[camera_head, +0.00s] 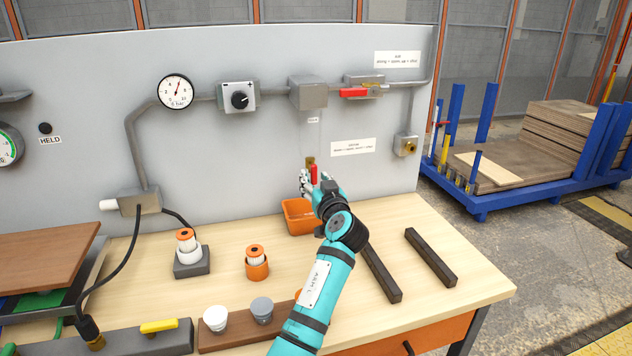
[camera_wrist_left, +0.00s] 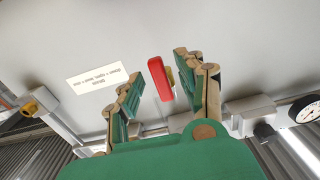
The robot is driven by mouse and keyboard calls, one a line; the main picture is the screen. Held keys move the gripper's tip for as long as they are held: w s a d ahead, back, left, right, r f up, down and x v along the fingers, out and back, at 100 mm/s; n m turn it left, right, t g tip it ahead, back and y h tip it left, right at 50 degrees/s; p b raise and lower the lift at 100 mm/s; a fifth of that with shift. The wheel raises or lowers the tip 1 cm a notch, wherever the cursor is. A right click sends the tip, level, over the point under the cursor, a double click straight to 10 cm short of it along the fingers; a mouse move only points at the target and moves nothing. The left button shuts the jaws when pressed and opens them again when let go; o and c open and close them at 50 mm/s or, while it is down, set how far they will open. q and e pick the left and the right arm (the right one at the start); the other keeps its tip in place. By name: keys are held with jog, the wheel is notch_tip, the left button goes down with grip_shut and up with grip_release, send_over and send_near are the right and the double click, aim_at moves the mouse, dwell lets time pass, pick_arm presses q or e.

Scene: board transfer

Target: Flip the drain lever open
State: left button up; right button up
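The drain lever (camera_head: 314,173) is a short red handle hanging down below a small brass fitting (camera_head: 310,160) on the grey panel. In the left wrist view the red lever (camera_wrist_left: 160,79) shows between the two fingers, with space on both sides. My left gripper (camera_head: 307,184) is just in front of the lever, open, with its fingers spread. The left wrist view shows the same gripper (camera_wrist_left: 155,88). Whether a fingertip touches the lever cannot be told. My right gripper is not in view.
An orange bin (camera_head: 297,214) sits below the lever on the wooden bench (camera_head: 470,296). A second red lever (camera_head: 353,93) is higher on the panel. A drain label (camera_head: 353,147) is right of the fitting. Dark bars (camera_head: 430,257) lie on the bench's right.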

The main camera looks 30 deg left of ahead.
pick_arm(q)
jog(key=shift+s+d+f, duration=0.1)
jog(key=shift+d, duration=0.1)
jog(key=v, duration=1.1)
jog(key=shift+s+d, duration=0.2)
jog(key=shift+s, duration=0.05)
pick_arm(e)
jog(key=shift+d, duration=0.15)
